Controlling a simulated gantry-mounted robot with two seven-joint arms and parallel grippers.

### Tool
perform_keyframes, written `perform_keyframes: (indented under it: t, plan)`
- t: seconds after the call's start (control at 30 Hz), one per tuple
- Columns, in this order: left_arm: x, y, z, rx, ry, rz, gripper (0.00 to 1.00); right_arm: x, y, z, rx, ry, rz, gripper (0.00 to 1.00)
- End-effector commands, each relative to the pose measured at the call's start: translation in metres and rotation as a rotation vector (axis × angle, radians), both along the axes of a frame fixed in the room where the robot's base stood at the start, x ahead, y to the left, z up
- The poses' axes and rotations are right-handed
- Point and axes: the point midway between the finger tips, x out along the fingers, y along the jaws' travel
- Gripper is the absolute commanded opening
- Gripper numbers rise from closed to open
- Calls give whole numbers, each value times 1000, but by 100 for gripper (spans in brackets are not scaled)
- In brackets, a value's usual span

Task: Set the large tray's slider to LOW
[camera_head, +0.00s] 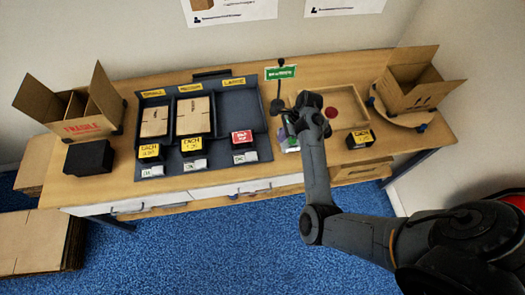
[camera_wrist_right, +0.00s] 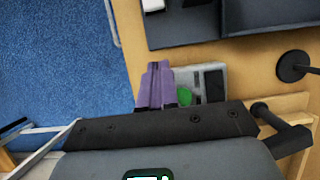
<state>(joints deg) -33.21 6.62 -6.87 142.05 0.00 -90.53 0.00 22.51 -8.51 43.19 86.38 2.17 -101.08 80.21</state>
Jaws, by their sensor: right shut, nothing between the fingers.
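The large tray (camera_head: 240,110) is the empty dark bay under the yellow LARGE label, at the right end of the dark tray rack. At its front are a red card (camera_head: 242,137) and a small white label (camera_head: 245,157); I cannot read the slider's setting. The dark rack also shows at the top of the right wrist view (camera_wrist_right: 235,18). My right gripper (camera_head: 286,133) is over the table's front, right of the rack. Its purple fingers (camera_wrist_right: 155,85) are shut and empty, beside a grey device with a green button (camera_wrist_right: 212,82). My left gripper is not in view.
The medium (camera_head: 194,116) and small (camera_head: 154,120) trays hold cardboard pieces. A green sign on a stand (camera_head: 280,73) rises right of the rack. A wooden tray (camera_head: 345,105) and open carton (camera_head: 410,83) are further right. A FRAGILE carton (camera_head: 80,120) stands left.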

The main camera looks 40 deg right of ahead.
Motion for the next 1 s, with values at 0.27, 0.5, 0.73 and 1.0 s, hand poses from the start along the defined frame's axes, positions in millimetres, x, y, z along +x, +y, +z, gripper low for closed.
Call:
perform_keyframes:
  t: [0.27,0.5,0.73,1.0]
  plan:
    - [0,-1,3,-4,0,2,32,7,12,-33,1,2,3,0]
    - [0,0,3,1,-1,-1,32,16,26,-76,1,1,3,0]
    - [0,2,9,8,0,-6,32,29,48,-86,0,-3,3,0]
    - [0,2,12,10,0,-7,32,38,63,-87,0,-3,1,0]
